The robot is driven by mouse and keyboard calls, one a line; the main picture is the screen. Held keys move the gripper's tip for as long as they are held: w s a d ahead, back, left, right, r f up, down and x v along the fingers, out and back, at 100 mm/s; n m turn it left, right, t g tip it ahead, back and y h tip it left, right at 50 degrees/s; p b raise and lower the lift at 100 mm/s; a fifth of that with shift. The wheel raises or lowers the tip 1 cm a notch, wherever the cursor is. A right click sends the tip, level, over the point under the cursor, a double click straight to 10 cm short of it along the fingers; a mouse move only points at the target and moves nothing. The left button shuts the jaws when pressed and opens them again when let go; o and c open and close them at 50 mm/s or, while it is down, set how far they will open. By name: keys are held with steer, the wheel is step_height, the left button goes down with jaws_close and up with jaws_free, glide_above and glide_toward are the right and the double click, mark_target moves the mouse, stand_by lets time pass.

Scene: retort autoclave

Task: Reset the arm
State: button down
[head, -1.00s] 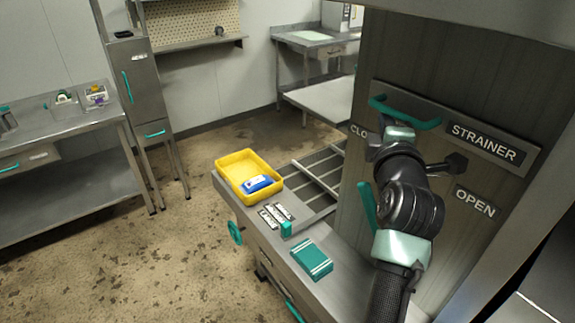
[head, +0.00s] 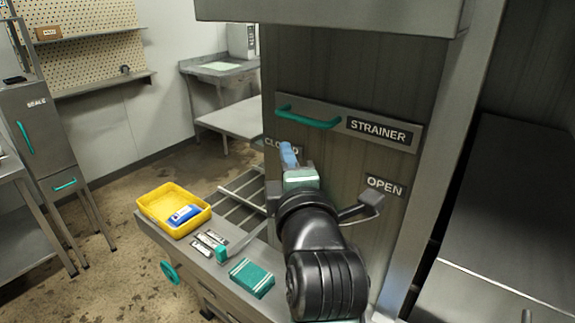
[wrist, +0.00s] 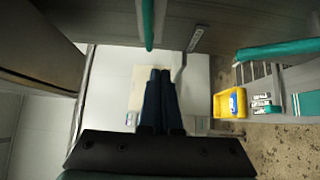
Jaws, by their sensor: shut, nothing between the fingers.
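My gripper (head: 289,154) is raised in front of the dark cabinet panel (head: 345,75) in the head view. In the wrist view its two dark fingers (wrist: 159,75) lie together with nothing between them. The panel carries a teal handle (head: 308,118) beside the STRAINER label (head: 378,132). My gripper is below this handle in the head view; whether it touches the panel I cannot tell. It partly covers the CLOSED label, and the OPEN label (head: 384,186) is to its right.
A yellow bin (head: 173,208) holding a blue and white item (head: 185,215) sits on the counter's left end. A teal box (head: 251,278) and small labelled tags (head: 210,242) lie near it. A metal rack (head: 243,192) is behind. Open floor lies to the left.

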steer(key=s+r+m+t+h, duration=0.1)
steer(key=s+r+m+t, duration=0.2)
steer(key=s+r+m, duration=0.3)
steer(key=s+r+m+t+h+p, duration=0.1)
steer(key=s+r+m+t, duration=0.2)
steer(key=r, duration=0.9)
steer(key=s+r+m+t+p, duration=0.1)
steer(key=s+r+m+t, duration=0.2)
steer(key=s+r+m, duration=0.6)
steer(key=shift+s+d+r+m+t+h, duration=0.35)
steer(key=shift+s+m, duration=0.2)
steer(key=shift+m, duration=0.35)
